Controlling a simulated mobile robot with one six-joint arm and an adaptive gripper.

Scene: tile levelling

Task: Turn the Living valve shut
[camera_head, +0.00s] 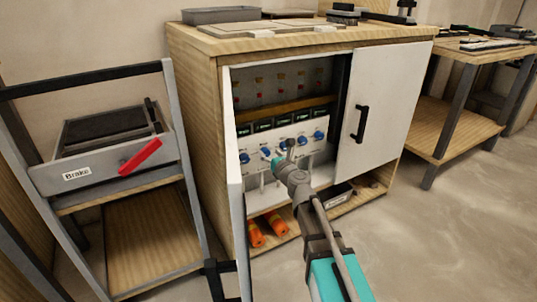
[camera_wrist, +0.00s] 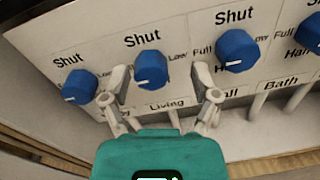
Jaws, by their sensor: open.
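The Living valve is a blue round knob (camera_wrist: 151,68) on a white panel, above the label "Living" (camera_wrist: 167,104). "Shut" is printed above it and "Low" to its right. Its white mark points downward, away from "Shut". My gripper (camera_wrist: 160,84) is open, its fingers spread either side of and below the knob, with no clear contact visible. In the head view my gripper (camera_head: 279,165) is in front of the valve panel (camera_head: 301,160) inside the cabinet, partly covering the panel.
Other blue knobs sit close on both sides, one at left (camera_wrist: 77,87) and one at right (camera_wrist: 238,50). Orange cylinders (camera_head: 277,223) lie on the lower shelf. A drawer unit (camera_head: 105,165) stands left.

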